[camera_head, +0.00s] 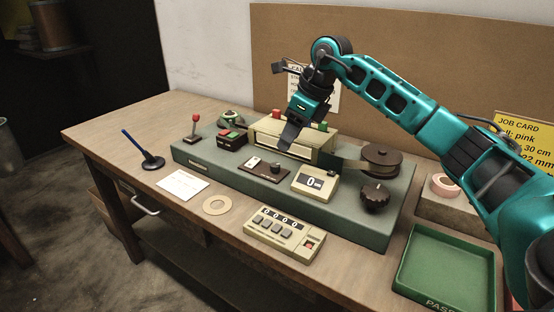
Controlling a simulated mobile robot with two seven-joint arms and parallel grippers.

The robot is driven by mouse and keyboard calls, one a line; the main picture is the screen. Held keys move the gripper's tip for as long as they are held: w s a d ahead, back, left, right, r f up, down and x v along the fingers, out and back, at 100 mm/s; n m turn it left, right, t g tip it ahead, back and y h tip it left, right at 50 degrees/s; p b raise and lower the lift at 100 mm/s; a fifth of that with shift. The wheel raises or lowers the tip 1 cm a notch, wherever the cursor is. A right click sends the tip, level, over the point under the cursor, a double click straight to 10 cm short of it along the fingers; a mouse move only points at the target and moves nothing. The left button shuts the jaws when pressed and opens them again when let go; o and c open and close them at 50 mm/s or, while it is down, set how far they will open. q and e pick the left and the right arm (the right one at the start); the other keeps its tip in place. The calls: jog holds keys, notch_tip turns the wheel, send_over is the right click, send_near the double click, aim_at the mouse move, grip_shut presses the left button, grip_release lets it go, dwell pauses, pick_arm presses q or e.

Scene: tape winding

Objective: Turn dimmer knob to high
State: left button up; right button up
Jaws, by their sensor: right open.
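A small dark knob (275,168) sits on a brown plate (258,173) with a pale switch or label at its left end, near the front of the grey-green machine base (212,163). A larger dark lobed knob (375,195) stands at the right front of the base. I cannot read which one is the dimmer. My right gripper (288,143) points down above and behind the small knob, in front of the cream box. It is open and appears empty; its fingers partly overlap in this view. My left gripper is out of view.
A cream box (322,152) with red and green buttons stands behind the plate. A counter (283,233) and green tray (445,267) lie in front and right.

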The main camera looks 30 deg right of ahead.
aim_at(275, 164)
jog(key=x, duration=0.8)
jog(key=shift+c, duration=0.2)
grip_shut()
